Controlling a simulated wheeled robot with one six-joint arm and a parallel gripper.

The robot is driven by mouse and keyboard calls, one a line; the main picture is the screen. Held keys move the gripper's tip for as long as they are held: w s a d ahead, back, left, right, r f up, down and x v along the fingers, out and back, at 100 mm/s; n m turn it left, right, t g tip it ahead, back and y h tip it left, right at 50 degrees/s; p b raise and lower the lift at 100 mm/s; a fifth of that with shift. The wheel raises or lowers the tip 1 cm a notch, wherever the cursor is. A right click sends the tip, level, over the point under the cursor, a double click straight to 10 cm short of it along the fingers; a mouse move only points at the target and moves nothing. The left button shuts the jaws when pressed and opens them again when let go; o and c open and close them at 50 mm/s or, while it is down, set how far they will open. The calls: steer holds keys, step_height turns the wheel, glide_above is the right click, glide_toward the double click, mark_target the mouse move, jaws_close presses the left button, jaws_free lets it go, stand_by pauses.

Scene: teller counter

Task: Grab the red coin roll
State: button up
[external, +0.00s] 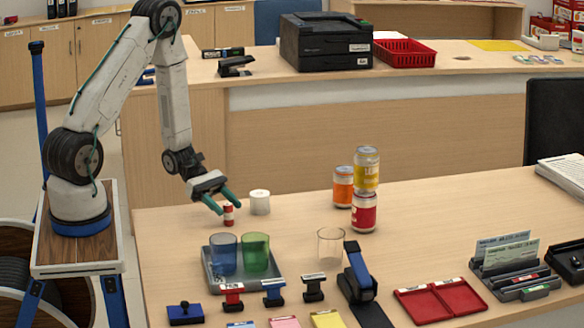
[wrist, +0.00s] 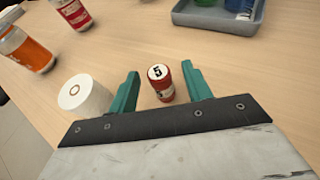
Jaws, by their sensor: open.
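The red coin roll (external: 228,214) stands upright on the counter, a small red cylinder with a pale band. In the wrist view the red coin roll (wrist: 162,88) shows a white top marked 5. My gripper (external: 223,203) is open, its teal fingers low over the counter at the roll. In the wrist view my gripper (wrist: 163,84) has one finger on each side of the roll, with a visible gap on both sides. I cannot tell how far the fingertips are above the counter.
A white paper roll (external: 260,202) stands close beside the coin roll. A grey tray (external: 228,283) with a blue and a green cup is in front. A clear glass (external: 331,246) stands nearer.

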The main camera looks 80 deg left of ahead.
steer(key=shift+x, duration=0.8)
jaws_close()
steer(key=shift+r, duration=0.1)
